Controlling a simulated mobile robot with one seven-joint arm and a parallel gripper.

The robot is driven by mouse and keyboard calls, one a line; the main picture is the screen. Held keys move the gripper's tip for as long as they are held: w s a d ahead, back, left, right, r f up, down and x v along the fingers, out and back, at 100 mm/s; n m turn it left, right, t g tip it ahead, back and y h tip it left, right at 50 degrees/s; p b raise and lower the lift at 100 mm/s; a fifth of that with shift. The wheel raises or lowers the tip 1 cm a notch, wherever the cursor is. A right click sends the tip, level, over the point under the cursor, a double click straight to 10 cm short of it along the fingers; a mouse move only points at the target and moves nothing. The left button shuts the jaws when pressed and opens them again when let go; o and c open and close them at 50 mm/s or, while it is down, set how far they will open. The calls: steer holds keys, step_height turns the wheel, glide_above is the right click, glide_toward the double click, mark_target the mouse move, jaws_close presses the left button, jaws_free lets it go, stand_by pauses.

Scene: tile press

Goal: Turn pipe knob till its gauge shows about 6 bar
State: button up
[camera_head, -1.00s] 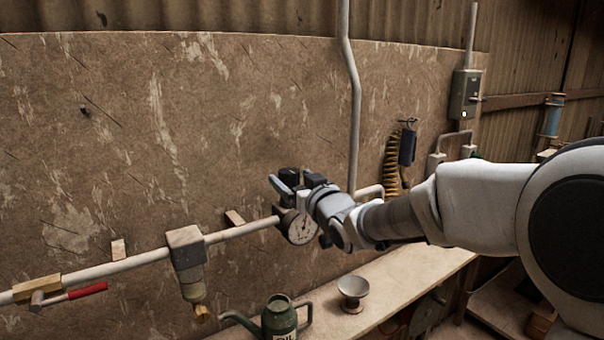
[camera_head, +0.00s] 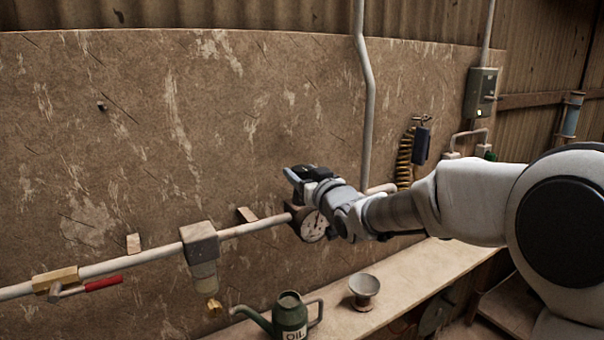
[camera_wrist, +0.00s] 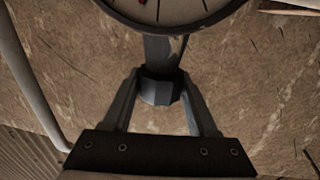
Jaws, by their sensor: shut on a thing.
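The round white gauge (camera_head: 314,226) sits on the wall pipe, partly covered by my wrist in the head view. Its reading cannot be told there. In the wrist view only the lower part of the gauge dial (camera_wrist: 175,10) shows at the top edge, with a small red bit of the needle. The dark faceted knob (camera_wrist: 160,90) is just beyond the gauge in the wrist view. My gripper (camera_wrist: 160,80) is shut on it, one finger on each side. In the head view my gripper (camera_head: 299,175) is above the gauge and hides most of the knob.
The pipe (camera_head: 120,262) runs left past a filter block (camera_head: 199,245) and a red-handled valve (camera_head: 75,287). Below, a bench (camera_head: 345,318) holds a green oil can (camera_head: 290,315) and a metal bowl (camera_head: 364,287). A vertical pipe (camera_head: 368,100) rises behind my arm.

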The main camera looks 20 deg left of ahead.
steer(key=shift+c, duration=0.8)
